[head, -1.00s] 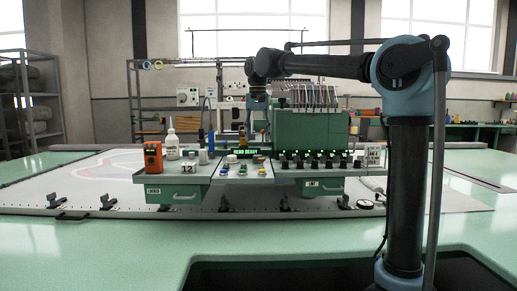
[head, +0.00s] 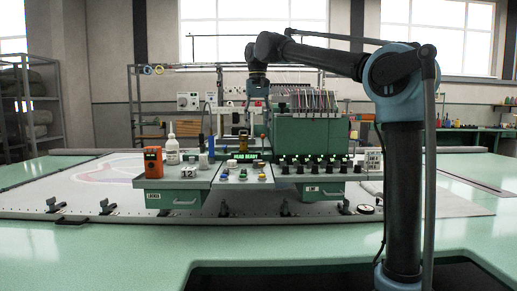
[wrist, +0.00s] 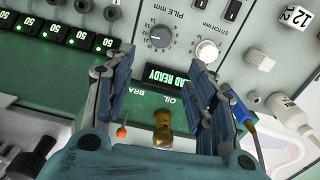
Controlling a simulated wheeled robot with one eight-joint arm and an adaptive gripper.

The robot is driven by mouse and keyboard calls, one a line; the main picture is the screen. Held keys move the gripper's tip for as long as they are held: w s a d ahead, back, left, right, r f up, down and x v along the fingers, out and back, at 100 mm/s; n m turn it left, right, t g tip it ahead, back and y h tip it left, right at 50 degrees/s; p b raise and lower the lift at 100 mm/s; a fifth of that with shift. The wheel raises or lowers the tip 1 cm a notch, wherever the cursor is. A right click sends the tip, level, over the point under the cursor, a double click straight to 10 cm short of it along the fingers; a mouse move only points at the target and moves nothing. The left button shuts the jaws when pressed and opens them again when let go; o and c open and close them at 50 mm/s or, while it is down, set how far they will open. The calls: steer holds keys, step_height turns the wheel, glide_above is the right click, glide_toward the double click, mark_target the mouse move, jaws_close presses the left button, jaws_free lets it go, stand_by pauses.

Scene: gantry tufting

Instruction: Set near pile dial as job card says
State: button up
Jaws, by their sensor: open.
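The grey pile dial (wrist: 160,36), marked "PILE mm", is on the pale console panel in the wrist view, with a scale around it. My gripper (wrist: 157,88) is open and empty; its two fingers stand apart over the panel, the dial between and beyond their tips, not touched. In the head view my gripper (head: 257,98) hangs above the console behind the lit display. A white card (head: 373,160) stands at the console's right end; its text is too small to read, and I cannot tell if it is the job card.
A white stitch dial (wrist: 206,51) sits beside the pile dial. The green "READY" display (wrist: 165,78) and a brass oil cup (wrist: 163,120) lie between my fingers. A red-tipped lever (wrist: 122,132) is close to one finger. Black knobs (wrist: 83,6), a white bottle (wrist: 292,108) and a "12" block (wrist: 295,16) surround them.

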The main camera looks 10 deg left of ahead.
step_height(320, 180, down, 14)
steer(key=n, duration=0.3)
steer(key=shift+s+f, duration=0.15)
steer(key=shift+f, duration=0.05)
stand_by(0.7)
steer(key=c, duration=1.1)
